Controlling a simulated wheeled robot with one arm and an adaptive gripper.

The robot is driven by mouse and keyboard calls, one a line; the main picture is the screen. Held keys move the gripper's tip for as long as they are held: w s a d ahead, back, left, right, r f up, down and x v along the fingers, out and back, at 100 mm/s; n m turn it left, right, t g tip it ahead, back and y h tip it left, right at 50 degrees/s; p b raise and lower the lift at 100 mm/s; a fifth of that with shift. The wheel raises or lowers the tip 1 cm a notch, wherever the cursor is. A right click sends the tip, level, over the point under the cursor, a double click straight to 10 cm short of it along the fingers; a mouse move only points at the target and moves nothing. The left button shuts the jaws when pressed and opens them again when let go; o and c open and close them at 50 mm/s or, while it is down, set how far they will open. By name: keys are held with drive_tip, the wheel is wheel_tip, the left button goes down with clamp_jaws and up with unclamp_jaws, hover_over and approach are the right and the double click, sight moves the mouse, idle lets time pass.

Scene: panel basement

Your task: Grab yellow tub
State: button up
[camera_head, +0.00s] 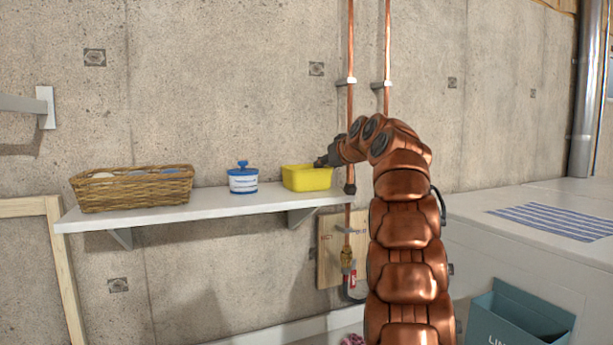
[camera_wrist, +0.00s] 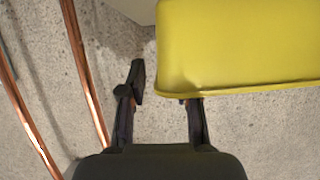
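The yellow tub (camera_head: 305,178) stands upright on the right end of the white wall shelf. It fills the upper right of the wrist view (camera_wrist: 235,45). My gripper (camera_head: 323,161) is at the tub's right end, near its rim, in the head view. In the wrist view my gripper (camera_wrist: 164,85) has its fingers apart with nothing held between them. The left finger is outside the tub's left edge. The right fingertip is hidden behind the tub's lower edge. I cannot tell whether it touches the tub.
A blue and white lidded jar (camera_head: 243,180) stands left of the tub, and a wicker basket (camera_head: 132,188) is further left on the shelf (camera_head: 215,203). Copper pipes (camera_head: 350,50) run down the concrete wall close to my gripper. A teal bin (camera_head: 515,318) is at lower right.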

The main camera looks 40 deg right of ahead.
drive_tip(key=shift+w+d+f, duration=0.15)
drive_tip(key=shift+w+f, duration=0.05)
drive_tip(key=shift+w, duration=0.3)
drive_tip(key=shift+c, duration=0.2)
clamp_jaws()
